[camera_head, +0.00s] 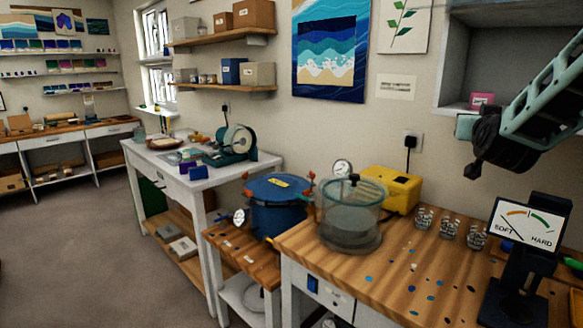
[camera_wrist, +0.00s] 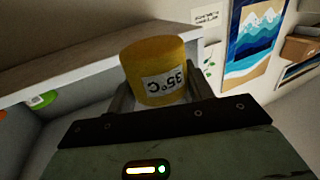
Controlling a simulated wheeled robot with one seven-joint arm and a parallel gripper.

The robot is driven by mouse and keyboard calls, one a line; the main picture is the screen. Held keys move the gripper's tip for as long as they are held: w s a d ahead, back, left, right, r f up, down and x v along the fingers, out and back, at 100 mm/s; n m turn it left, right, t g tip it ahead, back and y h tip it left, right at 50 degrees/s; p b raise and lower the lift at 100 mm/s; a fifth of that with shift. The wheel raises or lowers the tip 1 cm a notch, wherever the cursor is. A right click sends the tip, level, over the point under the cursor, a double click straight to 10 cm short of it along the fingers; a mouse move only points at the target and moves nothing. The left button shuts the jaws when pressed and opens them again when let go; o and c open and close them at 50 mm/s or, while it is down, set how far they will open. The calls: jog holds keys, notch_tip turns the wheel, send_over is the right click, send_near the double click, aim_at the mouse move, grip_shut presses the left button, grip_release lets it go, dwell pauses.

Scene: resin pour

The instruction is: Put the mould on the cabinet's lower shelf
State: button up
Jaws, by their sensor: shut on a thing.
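My gripper (camera_wrist: 158,92) is shut on a yellow cylinder (camera_wrist: 150,62) whose white label reads "35°C" upside down in the wrist view. I cannot tell from its look whether this is the mould. The cylinder cannot be made out in the head view, where part of my gripper (camera_head: 465,127) shows by the lower left corner of the grey wall cabinet (camera_head: 517,52). A pale shelf board (camera_wrist: 85,68) of the cabinet lies close beyond the cylinder in the wrist view; whether they touch is unclear. A small pink thing (camera_head: 482,100) shows at the cabinet's bottom left.
A green thing (camera_wrist: 40,100) shows beside the shelf board. Below stands a wooden bench (camera_head: 400,265) with a clear chamber (camera_head: 351,215), several small cups (camera_head: 449,229), a yellow case (camera_head: 390,188) and a SOFT–HARD gauge (camera_head: 527,224). A blue pot (camera_head: 278,205) stands left.

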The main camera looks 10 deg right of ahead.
jog(key=a+f+n+t+y, duration=0.1)
jog(key=a+f+n+y, duration=0.2)
jog(key=a+f, duration=0.4)
jog(key=w+a+f+n+t+y, duration=0.1)
jog(key=a+f+y, duration=0.4)
jog(key=f, duration=1.7)
jog(key=a+n, duration=0.1)
jog(key=a, duration=0.2)
jog(key=shift+f+n+y, duration=0.3)
jog(key=shift+n+y, duration=0.1)
jog(key=shift+a, duration=0.1)
